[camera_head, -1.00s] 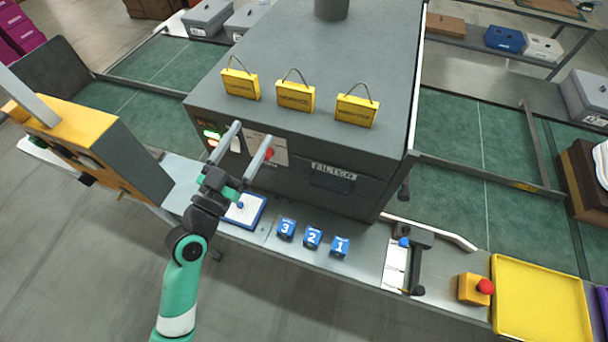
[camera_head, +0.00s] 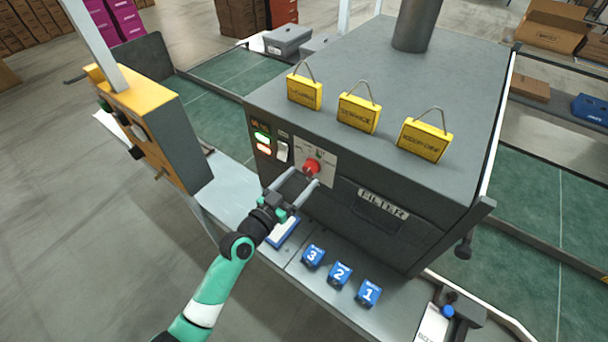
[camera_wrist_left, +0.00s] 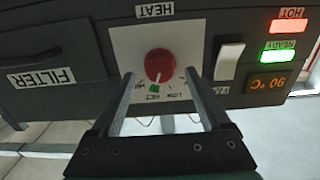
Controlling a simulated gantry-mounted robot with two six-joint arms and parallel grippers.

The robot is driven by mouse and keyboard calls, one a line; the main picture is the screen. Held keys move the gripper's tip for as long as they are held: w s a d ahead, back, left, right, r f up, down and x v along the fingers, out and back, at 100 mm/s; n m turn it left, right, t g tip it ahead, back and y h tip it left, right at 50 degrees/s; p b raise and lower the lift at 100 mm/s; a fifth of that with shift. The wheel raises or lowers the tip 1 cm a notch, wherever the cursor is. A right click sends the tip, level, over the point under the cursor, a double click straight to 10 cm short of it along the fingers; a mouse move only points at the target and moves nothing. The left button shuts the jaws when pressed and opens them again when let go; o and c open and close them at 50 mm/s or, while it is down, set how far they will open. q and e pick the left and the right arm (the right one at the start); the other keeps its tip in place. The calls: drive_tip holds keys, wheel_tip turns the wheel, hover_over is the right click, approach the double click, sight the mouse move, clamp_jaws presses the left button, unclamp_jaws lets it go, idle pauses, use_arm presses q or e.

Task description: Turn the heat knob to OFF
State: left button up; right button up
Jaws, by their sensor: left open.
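The red heat knob (camera_head: 311,168) sits on a white dial plate (camera_head: 325,153) on the front of the grey machine. My right gripper is not in view.
A white rocker switch (camera_head: 283,151) and lit HOT and READY lamps are beside the dial; the display (camera_wrist_left: 269,84) reads 90 °C. The FILTER drawer (camera_head: 380,207) is to the right. Blue numbered blocks (camera_head: 340,274) stand on the ledge below. Yellow tags (camera_head: 358,113) stand on top.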

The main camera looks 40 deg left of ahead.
use_arm(q)
drive_tip(key=shift+w+a, duration=0.2)
drive_tip(key=shift+w, duration=1)
clamp_jaws()
